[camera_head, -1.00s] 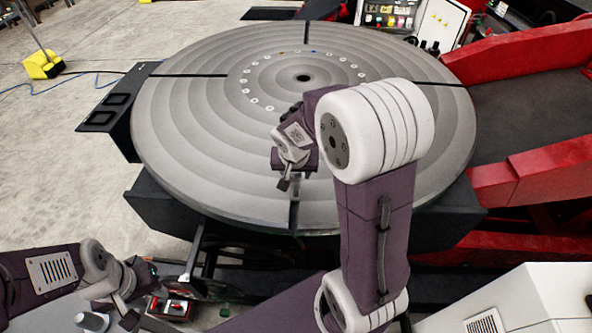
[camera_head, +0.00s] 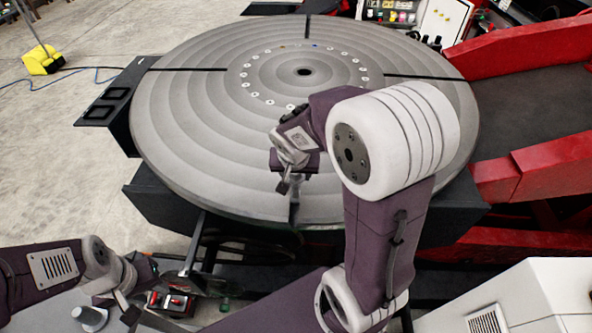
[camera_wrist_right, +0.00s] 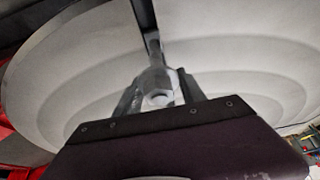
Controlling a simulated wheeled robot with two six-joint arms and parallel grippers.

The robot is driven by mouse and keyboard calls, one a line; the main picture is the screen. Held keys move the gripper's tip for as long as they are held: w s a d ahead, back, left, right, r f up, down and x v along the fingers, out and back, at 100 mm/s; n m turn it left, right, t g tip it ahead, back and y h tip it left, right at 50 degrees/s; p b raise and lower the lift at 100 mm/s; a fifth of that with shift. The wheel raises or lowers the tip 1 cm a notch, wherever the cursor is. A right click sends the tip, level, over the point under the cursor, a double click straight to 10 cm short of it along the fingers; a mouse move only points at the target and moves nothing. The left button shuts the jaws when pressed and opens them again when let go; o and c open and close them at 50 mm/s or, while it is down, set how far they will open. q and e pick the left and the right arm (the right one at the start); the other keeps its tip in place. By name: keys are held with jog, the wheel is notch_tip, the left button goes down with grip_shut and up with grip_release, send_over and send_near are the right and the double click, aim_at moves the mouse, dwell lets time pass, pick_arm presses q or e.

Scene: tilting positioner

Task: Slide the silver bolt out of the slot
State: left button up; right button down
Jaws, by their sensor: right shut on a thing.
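The silver bolt (camera_wrist_right: 159,92) stands between the two fingers of my right gripper in the right wrist view, with its hex end towards the camera. My right gripper (camera_head: 288,190) is shut on it, low over the front of the round grey table (camera_head: 200,130). It also shows in the wrist view (camera_wrist_right: 160,98). The dark slot (camera_wrist_right: 146,18) runs away from the bolt across the table. I cannot tell how far the bolt sits in it. In the head view my gripper hides the bolt. My left gripper (camera_head: 135,300) is at the lower left, away from the table; its opening is unclear.
The table's front edge is close below my right gripper. A red frame (camera_head: 545,165) stands at the right. A dark bracket (camera_head: 110,105) juts out at the table's left. A small red-and-black box (camera_head: 170,303) lies near my left gripper. The tabletop is otherwise clear.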

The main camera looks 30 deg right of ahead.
jog(key=shift+s+a+b, duration=0.3)
jog(key=shift+s+a, duration=0.15)
jog(key=shift+s, duration=0.3)
jog(key=shift+s+a+b, duration=0.35)
jog(key=shift+s+a, duration=0.15)
jog(key=shift+s, duration=0.3)
jog(key=shift+s+a+b, duration=0.3)
jog(key=shift+s+a, duration=0.15)
jog(key=shift+s, duration=0.3)
jog(key=shift+a, duration=0.1)
jog(key=s+a, duration=0.3)
jog(key=s, duration=0.3)
jog(key=shift+s+a, duration=0.15)
jog(key=shift+a, duration=0.25)
jog(key=shift+r, duration=0.15)
notch_tip(320, 180, up, 7)
jog(key=p, duration=0.6)
